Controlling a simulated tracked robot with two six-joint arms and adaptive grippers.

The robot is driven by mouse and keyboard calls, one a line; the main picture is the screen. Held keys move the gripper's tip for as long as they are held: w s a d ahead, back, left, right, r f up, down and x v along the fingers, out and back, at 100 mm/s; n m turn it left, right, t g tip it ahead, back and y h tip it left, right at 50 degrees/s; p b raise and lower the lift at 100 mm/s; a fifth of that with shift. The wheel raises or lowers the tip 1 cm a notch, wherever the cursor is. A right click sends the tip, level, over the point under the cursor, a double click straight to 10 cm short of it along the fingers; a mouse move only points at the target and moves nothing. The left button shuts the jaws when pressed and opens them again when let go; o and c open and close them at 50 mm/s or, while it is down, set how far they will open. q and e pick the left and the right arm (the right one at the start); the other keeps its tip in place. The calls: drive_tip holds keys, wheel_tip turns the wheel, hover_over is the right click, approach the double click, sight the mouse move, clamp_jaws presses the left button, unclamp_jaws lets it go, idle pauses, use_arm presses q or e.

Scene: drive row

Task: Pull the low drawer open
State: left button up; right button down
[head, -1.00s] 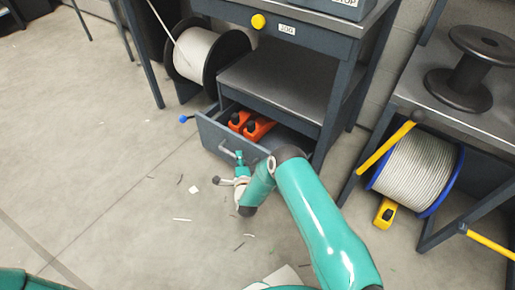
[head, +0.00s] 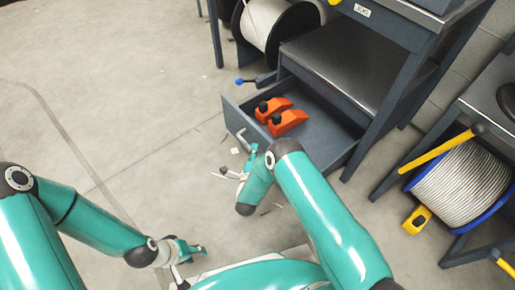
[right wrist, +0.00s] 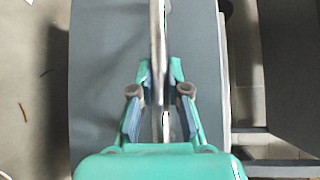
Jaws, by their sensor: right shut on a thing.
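The low grey drawer (head: 325,117) under the workbench is pulled well out, with its inside showing. Its pale bar handle (head: 241,134) is on the front panel (head: 233,117). My right gripper (head: 251,158) is at the handle in the head view, partly hidden by its own arm. In the right wrist view, the handle (right wrist: 158,50) runs between the fingers of my right gripper (right wrist: 160,98), which is shut on it in front of the grey panel (right wrist: 100,80). My left gripper (head: 196,249) is low over the floor, away from the drawer; its jaws are too small to read.
Two orange things with black caps (head: 288,121) lie in the drawer. A cable reel (head: 268,25) stands behind it at left. A blue-rimmed cable reel (head: 461,180) and yellow bars (head: 437,152) are at right. Floor left of the drawer is mostly clear, with small scraps.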

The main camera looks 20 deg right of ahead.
drive_tip(key=shift+w+a, duration=0.1)
drive_tip(key=shift+a, duration=0.05)
drive_tip(key=c, duration=1.2)
unclamp_jaws()
drive_tip(key=shift+f, duration=0.15)
drive_tip(key=shift+o, duration=0.3)
drive_tip(key=v, duration=1.2)
